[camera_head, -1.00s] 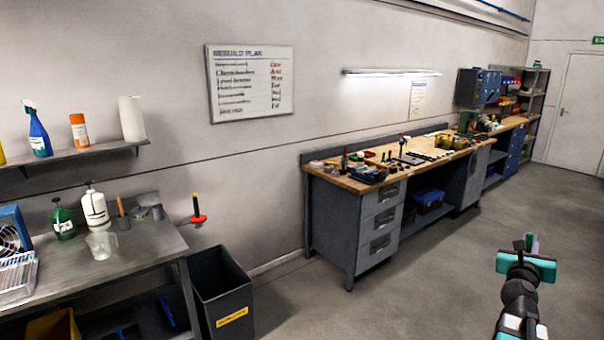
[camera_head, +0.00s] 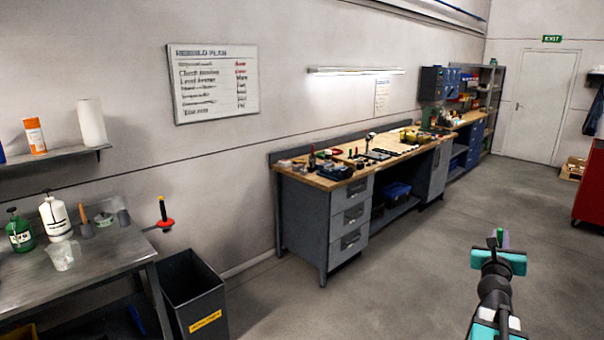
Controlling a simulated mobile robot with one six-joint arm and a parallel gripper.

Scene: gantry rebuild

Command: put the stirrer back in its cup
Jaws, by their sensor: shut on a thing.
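My gripper (camera_head: 498,244) is at the lower right, in the air over the floor and far from the benches. It is shut on a small, thin thing with green and purple parts (camera_head: 505,238). Most of this thing is hidden by the gripper, and I cannot tell if it is the stirrer. A clear plastic cup (camera_head: 63,257) stands on the grey metal bench at the left. Behind it a brown-handled thing (camera_head: 85,219) stands by a small grey cup (camera_head: 124,217). I cannot tell which cup is the stirrer's.
The grey metal bench (camera_head: 110,270) also holds a green bottle (camera_head: 20,234) and a white pump bottle (camera_head: 55,218). A dark bin (camera_head: 195,285) stands beside it. A wooden-topped workbench (camera_head: 325,182) with tools runs along the wall. The floor (camera_head: 400,290) in front is clear.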

